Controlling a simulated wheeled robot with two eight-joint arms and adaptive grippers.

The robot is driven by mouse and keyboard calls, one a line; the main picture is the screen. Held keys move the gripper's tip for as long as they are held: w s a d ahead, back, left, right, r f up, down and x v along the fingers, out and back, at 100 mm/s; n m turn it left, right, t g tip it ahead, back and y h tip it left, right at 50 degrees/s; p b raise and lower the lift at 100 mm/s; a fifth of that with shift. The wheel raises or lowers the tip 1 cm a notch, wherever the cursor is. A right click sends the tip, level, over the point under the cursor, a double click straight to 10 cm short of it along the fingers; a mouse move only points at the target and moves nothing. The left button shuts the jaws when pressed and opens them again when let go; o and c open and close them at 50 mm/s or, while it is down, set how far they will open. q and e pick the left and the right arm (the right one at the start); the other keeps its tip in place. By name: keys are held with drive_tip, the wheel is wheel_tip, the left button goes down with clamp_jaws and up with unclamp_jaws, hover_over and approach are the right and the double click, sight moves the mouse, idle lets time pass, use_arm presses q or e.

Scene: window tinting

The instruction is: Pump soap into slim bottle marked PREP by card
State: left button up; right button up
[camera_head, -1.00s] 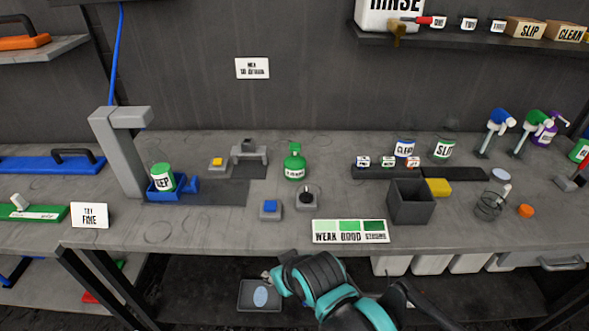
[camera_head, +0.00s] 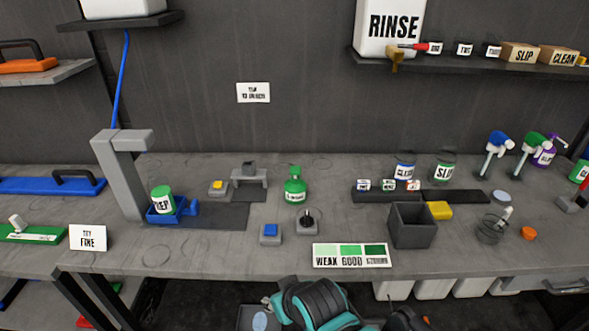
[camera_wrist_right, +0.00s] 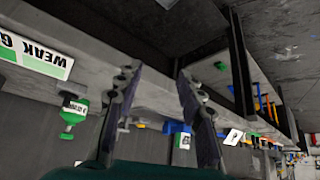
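A green-capped container (camera_head: 162,200) with a white label, partly readable as "EP", stands in a blue holder (camera_head: 160,218) under a grey post. A green bottle (camera_head: 295,187) with a white label stands mid-bench; it also shows in the right wrist view (camera_wrist_right: 74,115). A purple pump bottle (camera_head: 545,152) stands at the back right. A shade card (camera_head: 350,256) reading WEAK, GOOD, STRONG lies at the front edge. My right arm is low in front of the bench. In the right wrist view my right gripper (camera_wrist_right: 160,75) has its fingers apart, with nothing between them. My left gripper is out of view.
A grey open bin (camera_head: 411,226) and yellow block (camera_head: 439,210) stand right of centre. Blue-button (camera_head: 270,233) and black-knob (camera_head: 307,222) blocks sit mid-bench. Blue and green pump tops (camera_head: 498,142) stand right. A RINSE tank (camera_head: 389,27) is on the shelf.

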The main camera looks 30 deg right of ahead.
clamp_jaws()
drive_tip(key=shift+r, duration=0.1)
idle(1.0)
